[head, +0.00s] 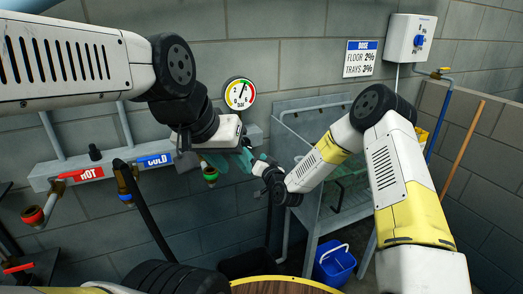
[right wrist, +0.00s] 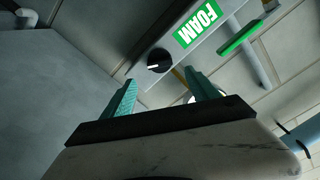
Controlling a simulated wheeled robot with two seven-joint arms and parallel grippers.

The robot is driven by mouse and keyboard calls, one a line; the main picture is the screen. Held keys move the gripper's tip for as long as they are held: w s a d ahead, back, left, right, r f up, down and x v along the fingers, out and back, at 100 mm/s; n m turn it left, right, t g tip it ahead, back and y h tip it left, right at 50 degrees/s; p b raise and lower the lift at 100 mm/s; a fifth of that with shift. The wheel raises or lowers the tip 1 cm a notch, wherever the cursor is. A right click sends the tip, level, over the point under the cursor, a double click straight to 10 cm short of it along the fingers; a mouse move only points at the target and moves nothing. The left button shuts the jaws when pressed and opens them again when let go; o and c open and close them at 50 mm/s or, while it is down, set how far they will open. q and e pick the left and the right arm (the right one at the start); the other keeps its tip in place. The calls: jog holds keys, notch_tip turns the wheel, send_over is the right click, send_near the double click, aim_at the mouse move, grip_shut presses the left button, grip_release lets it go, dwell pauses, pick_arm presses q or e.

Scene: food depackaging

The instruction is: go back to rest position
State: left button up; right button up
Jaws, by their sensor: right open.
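My left gripper (head: 230,164) hangs below its white wrist in the head view, in front of the wall panel. Its teal fingers look apart, with nothing seen between them. My right gripper (head: 262,160) is close beside it on the right, small and partly hidden, at the end of my bent right arm. In the right wrist view my right gripper (right wrist: 161,78) has its two teal fingers spread, and nothing is between them. The two grippers are very near each other in the head view; I cannot tell whether they touch.
A pipe panel with HOT (head: 85,174) and COLD (head: 155,161) labels runs along the wall under a gauge (head: 239,93). A FOAM label (right wrist: 199,23) and black knob (right wrist: 159,60) face my right wrist. A metal sink stand (head: 300,215), blue bucket (head: 334,265) and wooden round rim (head: 285,281) stand lower.

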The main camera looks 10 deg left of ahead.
jog(key=s+d+r+n+g+h, duration=0.1)
jog(key=s+d+r+g+h, duration=0.2)
jog(key=d+r, duration=0.6)
jog(key=s+d+r+n+g+h, duration=0.1)
jog(key=s+d+r+n+h, duration=0.1)
jog(key=s+d+r, duration=0.55)
jog(key=s+d+r+m+g+h, duration=0.1)
jog(key=s+d, duration=0.4)
jog(key=s, duration=0.4)
jog(key=s+d+r+m+g+h, duration=0.1)
jog(key=s+d+r+g, duration=0.1)
jog(key=s+d, duration=0.3)
jog(key=s+d+r+m+g, duration=0.1)
jog(key=s+d, duration=0.4)
jog(key=s, duration=0.8)
jog(key=shift+s+r+g+h, duration=0.25)
jog(key=shift+g+h, duration=0.15)
jog(key=shift+w, duration=0.1)
